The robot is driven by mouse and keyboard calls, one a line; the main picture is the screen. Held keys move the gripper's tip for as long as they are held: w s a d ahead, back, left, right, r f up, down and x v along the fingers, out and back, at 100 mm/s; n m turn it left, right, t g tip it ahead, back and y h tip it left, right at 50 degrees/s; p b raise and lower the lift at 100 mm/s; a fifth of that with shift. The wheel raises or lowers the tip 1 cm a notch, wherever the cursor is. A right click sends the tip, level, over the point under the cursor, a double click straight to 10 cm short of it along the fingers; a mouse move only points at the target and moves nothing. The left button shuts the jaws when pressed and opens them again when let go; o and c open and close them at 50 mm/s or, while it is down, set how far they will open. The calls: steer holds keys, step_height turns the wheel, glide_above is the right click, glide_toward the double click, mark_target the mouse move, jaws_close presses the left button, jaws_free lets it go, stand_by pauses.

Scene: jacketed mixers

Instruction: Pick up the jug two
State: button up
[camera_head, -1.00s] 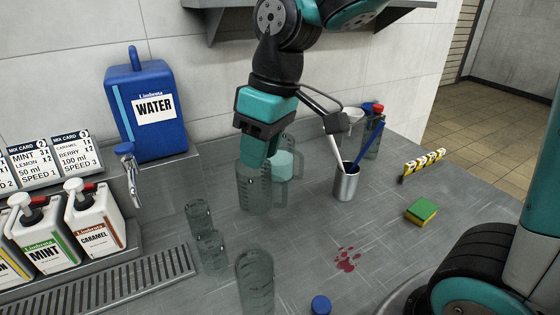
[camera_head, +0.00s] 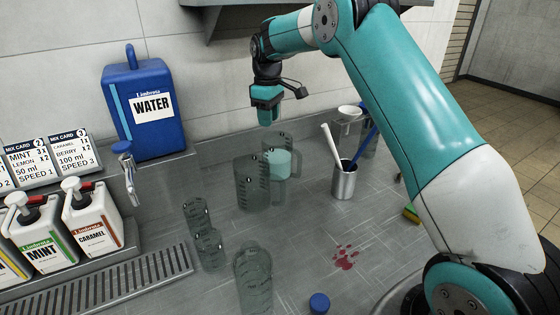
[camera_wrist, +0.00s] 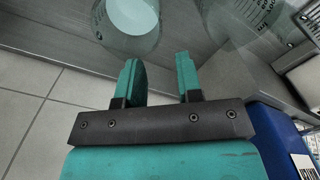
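Two clear measuring jugs stand close together on the grey counter. The front, empty-looking jug (camera_head: 246,190) partly overlaps the rear jug (camera_head: 279,188), which holds pale teal contents. I cannot read which is jug two. My gripper (camera_head: 266,118) is up near the wall, above and behind the jugs, apart from both. In the wrist view my gripper (camera_wrist: 160,78) has its two teal fingers spread with nothing between them. The jug with pale contents (camera_wrist: 130,18) is beyond the fingers at the top; the other clear jug (camera_wrist: 245,15) is at the upper right.
A metal cup (camera_head: 344,184) with stirrers stands right of the jugs. Clear beakers (camera_head: 197,214) stand front left, with a larger one (camera_head: 253,280) in front. A blue water container (camera_head: 146,120) is at the back left. A shelf (camera_head: 225,18) overhangs the wall.

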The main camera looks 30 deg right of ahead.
steer(key=p, duration=0.1)
glide_above(271, 155)
step_height(271, 155, down, 7)
steer(key=shift+w+f+p, duration=0.1)
steer(key=shift+f+p, duration=0.75)
steer(key=shift+f, duration=2.1)
jaws_close()
